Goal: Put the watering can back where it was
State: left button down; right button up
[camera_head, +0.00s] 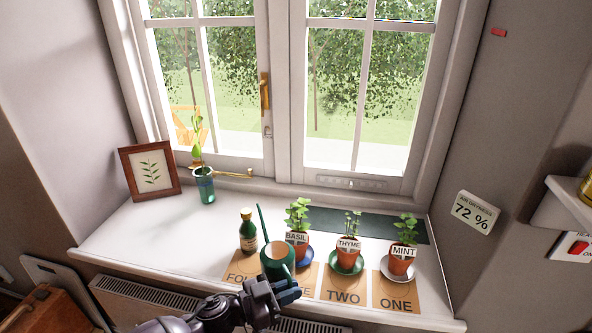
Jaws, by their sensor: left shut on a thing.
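The dark green watering can (278,262) is low in the middle of the head view, its thin spout (263,225) pointing up and away. My left gripper (286,292) is shut on the can at its near side. The can is in front of the basil pot and hides part of it and of the brown cards. I cannot tell whether its base touches the sill. A dark green mat (385,225) lies on the sill behind the pots. My right gripper is not in view.
The basil (297,238), thyme (348,249) and mint (402,257) pots stand in a row on saucers. A glass vase (205,187) and a framed picture (150,170) are further left.

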aim_at(277, 267)
pick_arm(q)
jog(key=w+a+r+n+t+y, duration=0.1)
jog(key=r+t, duration=0.1)
jog(key=w+r+n+t+y, duration=0.1)
jog(key=r+n+t+y, duration=0.1)
jog(key=w+a+r+n+t+y, duration=0.1)
jog(key=r+t, duration=0.1)
jog(key=r, duration=0.1)
jog(key=shift+w+a+n, duration=0.1)
jog(key=shift+a+n, duration=0.25)
jog(key=shift+n, duration=0.05)
jog(key=s+a+r+n+t+y, duration=0.2)
jog(key=s+a+n+y, duration=0.1)
jog(key=a+y, duration=0.3)
jog(key=s+a+r+n+t+y, duration=0.2)
jog(key=s+a+n+y, duration=0.2)
jog(key=a, duration=0.6)
jog(key=shift+a+r+n+t+y, duration=0.35)
jog(key=shift+n+y, duration=0.45)
jog(key=shift+y, duration=0.4)
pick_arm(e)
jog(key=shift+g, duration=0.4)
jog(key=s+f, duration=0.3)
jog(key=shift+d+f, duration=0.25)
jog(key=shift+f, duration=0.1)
pick_arm(q)
jog(key=shift+a, duration=0.1)
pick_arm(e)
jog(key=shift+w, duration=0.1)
